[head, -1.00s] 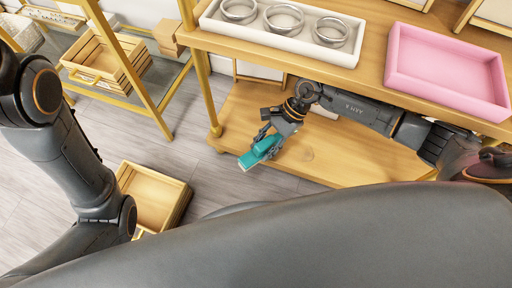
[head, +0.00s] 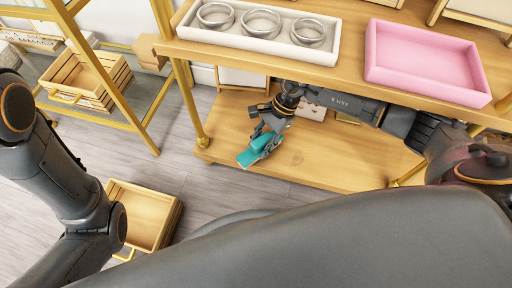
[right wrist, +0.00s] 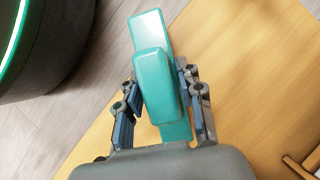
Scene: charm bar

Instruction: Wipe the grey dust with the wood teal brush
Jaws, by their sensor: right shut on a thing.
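The teal brush (head: 254,152) is held low over the wooden lower shelf, near its front left edge. My right gripper (head: 266,141) reaches in under the upper tabletop and is shut on the brush. In the right wrist view the brush (right wrist: 153,72) sits between the two fingers (right wrist: 160,104), with its teal block pointing away from the palm. I cannot tell whether its underside touches the shelf. Grey dust is not clearly discernible; a small darker mark (head: 297,158) on the shelf may be only wood grain. My left gripper is out of view.
The lower shelf (head: 340,172) is mostly bare. Above it, the tabletop carries a white tray (head: 325,55) of rings and a pink tray (head: 425,60). A gold post (head: 190,100) stands left of my right gripper. A wooden drawer-like box (head: 140,213) is at lower left.

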